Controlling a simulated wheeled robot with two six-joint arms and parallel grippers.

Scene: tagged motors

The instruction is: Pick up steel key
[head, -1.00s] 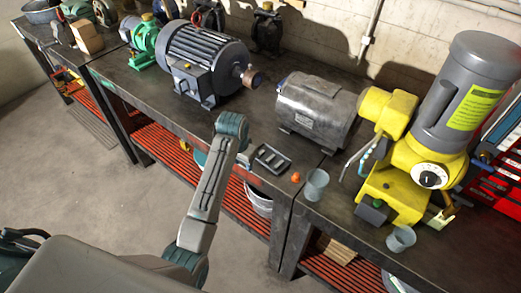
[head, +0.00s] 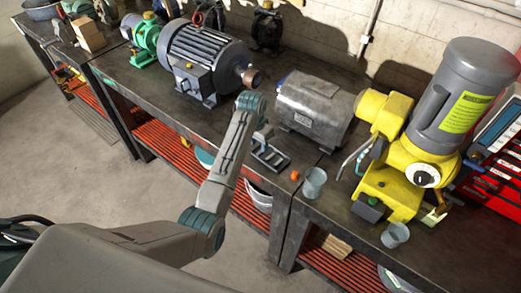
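I cannot make out the steel key for certain; at this size no separate small steel piece stands out. A small dark slotted tray (head: 273,158) lies near the front edge of the bench, in front of the silver motor. My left arm reaches up from below, and its wrist bends down over the bench. My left gripper (head: 262,137) is small and partly hidden behind the wrist, just above or beside the tray's back left end. I cannot tell whether it touches anything or how its fingers stand. My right gripper is out of view.
The silver motor (head: 313,109) stands close behind the tray. A large grey motor (head: 206,56) is at left, and a yellow-and-grey gear unit (head: 402,180) at right. An orange piece (head: 295,175) and grey cups (head: 314,182) sit near the bench edge.

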